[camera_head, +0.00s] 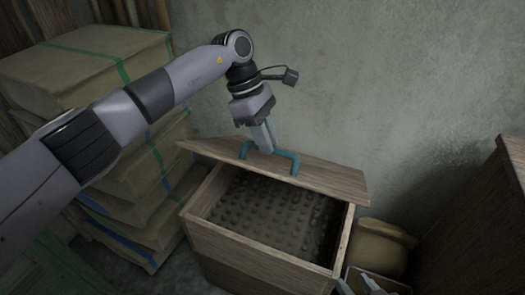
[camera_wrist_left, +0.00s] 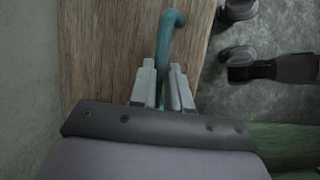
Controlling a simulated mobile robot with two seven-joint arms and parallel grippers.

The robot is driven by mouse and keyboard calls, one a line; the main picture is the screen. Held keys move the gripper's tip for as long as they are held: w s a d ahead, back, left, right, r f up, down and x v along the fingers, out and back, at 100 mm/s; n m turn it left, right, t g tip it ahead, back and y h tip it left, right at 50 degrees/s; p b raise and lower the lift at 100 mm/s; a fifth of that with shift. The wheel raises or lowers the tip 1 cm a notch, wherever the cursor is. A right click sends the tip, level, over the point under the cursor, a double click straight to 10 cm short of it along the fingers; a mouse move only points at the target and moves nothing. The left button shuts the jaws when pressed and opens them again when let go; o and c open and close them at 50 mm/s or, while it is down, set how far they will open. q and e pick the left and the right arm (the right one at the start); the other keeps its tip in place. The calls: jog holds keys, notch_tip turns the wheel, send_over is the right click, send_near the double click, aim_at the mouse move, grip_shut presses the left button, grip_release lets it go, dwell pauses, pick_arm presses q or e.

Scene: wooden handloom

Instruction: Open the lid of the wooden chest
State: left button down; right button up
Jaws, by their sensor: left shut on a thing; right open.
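The wooden chest (camera_head: 250,248) stands against the wall in the head view, its inside showing a dark bumpy surface. Its wooden lid (camera_head: 325,178) is raised toward the wall and tilted, leaving the top open. A teal bar handle (camera_head: 291,160) is on the lid. My left gripper (camera_head: 268,147) is shut on this handle. In the left wrist view, the fingers (camera_wrist_left: 163,85) close around the handle (camera_wrist_left: 171,35), with the lid's wood grain (camera_wrist_left: 110,45) beside it. My right gripper (camera_head: 373,285) shows only partly at the bottom edge, open, right of the chest.
Several stacked bales (camera_head: 100,65) with green and blue straps stand left of the chest. A tan rounded pot or sack (camera_head: 380,248) and a small box (camera_head: 385,280) are close on its right. A dark wooden piece (camera_head: 485,225) stands at far right. The wall (camera_head: 400,80) is close behind.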

pick_arm(q)
jog(key=shift+w+f, duration=0.1)
jog(key=shift+w, duration=0.35)
jog(key=c, duration=1.5)
grip_release()
jog(key=o, duration=0.4)
jog(key=shift+w+d+f, duration=0.2)
jog(key=shift+r, duration=0.2)
jog(key=shift+r, duration=0.15)
jog(key=p+v, duration=0.1)
jog(key=v, duration=0.6)
jog(key=shift+s, duration=0.1)
